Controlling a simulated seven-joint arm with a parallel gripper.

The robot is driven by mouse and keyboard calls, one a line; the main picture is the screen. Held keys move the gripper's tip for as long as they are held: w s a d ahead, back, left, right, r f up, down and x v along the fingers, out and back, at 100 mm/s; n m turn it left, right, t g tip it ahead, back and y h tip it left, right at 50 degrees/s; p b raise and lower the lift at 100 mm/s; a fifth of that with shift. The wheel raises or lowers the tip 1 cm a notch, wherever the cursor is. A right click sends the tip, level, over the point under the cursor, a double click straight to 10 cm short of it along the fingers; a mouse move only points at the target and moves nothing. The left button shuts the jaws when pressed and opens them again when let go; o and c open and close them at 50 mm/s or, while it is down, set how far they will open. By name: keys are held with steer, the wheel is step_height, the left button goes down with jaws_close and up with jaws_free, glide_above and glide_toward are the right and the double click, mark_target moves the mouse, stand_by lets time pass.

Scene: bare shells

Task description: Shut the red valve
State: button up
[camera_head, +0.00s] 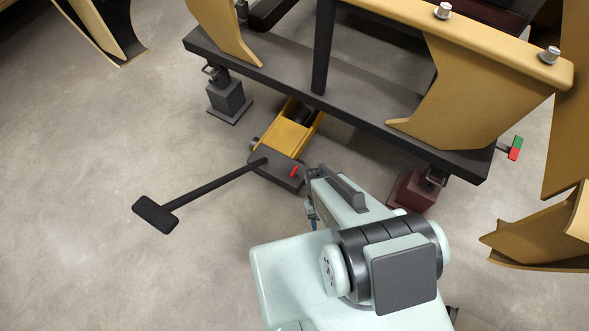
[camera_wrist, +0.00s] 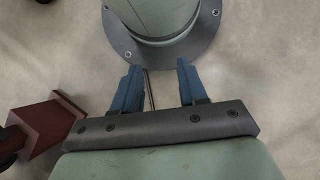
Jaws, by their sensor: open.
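The red valve (camera_head: 294,171) is a small bright red lever on the dark end of a yellow floor jack (camera_head: 288,133). The jack's long black handle (camera_head: 215,187) reaches out to the left and ends in a crossbar. My gripper (camera_head: 311,214) is just below and right of the valve in the head view, apart from it, and mostly hidden by my arm. In the wrist view my gripper (camera_wrist: 159,68) shows two blue fingers spread apart with nothing held between them. The valve does not show in the wrist view.
A dark beam (camera_head: 350,105) with tan shell panels (camera_head: 460,95) stands over the jack. A grey stand (camera_head: 229,98) and a maroon stand (camera_head: 413,188) support it; maroon also shows in the wrist view (camera_wrist: 48,124). A red-green block (camera_head: 515,148) is at the beam's right end. Left floor is clear.

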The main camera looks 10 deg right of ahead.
steer(key=w+d+f+m+t+y, duration=0.1)
steer(key=w+d+f+t, duration=0.15)
steer(key=w, duration=1.15)
steer(key=w+d+f+m+t, duration=0.15)
steer(key=w+f, duration=0.25)
steer(key=w, duration=1.1)
steer(key=m+y, duration=0.2)
steer(key=m, duration=0.1)
glide_above(294, 170)
steer(key=w+d, duration=0.4)
steer(key=d, duration=0.1)
step_height(294, 170, down, 3)
steer(key=s+a+f+m, duration=0.1)
steer(key=f, duration=0.3)
steer(key=s+a+f+m, duration=0.1)
steer(key=a+f, duration=0.1)
steer(key=f, duration=0.2)
steer(key=s+a+f+m, duration=0.1)
steer(key=s+f, duration=0.1)
steer(key=f, duration=0.3)
steer(key=shift+a+g, duration=0.3)
steer(key=shift+a, duration=0.1)
steer(key=shift+c, duration=0.4)
jaws_close()
